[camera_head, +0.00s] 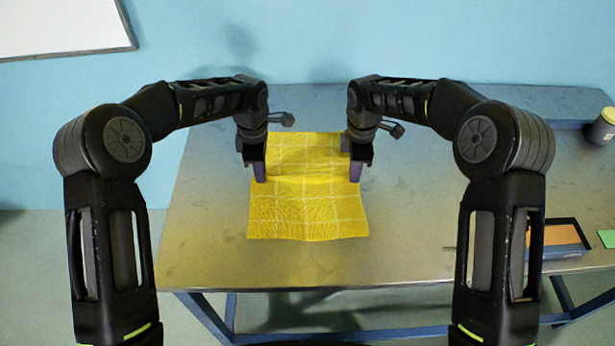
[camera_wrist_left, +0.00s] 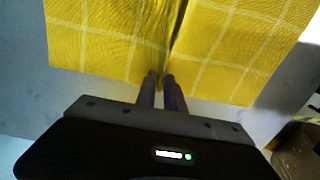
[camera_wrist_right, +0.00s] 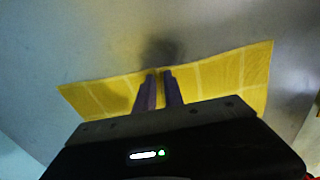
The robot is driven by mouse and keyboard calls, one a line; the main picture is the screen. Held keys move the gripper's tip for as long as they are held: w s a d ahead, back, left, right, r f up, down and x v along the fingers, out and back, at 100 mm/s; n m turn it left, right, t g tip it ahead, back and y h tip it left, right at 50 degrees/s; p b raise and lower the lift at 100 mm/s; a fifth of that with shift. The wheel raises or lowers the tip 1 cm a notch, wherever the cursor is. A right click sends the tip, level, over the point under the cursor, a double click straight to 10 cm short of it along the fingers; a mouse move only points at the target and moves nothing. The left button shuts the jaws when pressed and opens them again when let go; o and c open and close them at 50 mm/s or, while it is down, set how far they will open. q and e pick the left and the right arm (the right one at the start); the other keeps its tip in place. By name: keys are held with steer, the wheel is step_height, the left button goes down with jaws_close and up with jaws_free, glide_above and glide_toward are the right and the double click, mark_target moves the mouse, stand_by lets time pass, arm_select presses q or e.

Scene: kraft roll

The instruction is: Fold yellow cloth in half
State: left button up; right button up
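The yellow checked cloth (camera_head: 306,208) lies on the metal table, with a crosswise crease level with the grippers and fine wrinkles in its nearer part. My left gripper (camera_head: 260,178) is at the cloth's left edge. In the left wrist view its fingers (camera_wrist_left: 161,76) are close together on the cloth (camera_wrist_left: 110,40), with a ridge running away from the tips. My right gripper (camera_head: 355,178) is at the right edge. In the right wrist view its fingers (camera_wrist_right: 159,73) are close together over the cloth (camera_wrist_right: 215,78); the exact pinch there is hard to see.
A dark tray (camera_head: 578,250) with an orange-brown inside sits at the right of the table (camera_head: 205,250), beside a green piece (camera_head: 607,238). A grey container (camera_head: 603,128) stands at the far right. The table around the cloth is clear.

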arm_select(q)
jaws_close()
arm_select(e)
steer(key=shift+f, duration=0.1)
jaws_close()
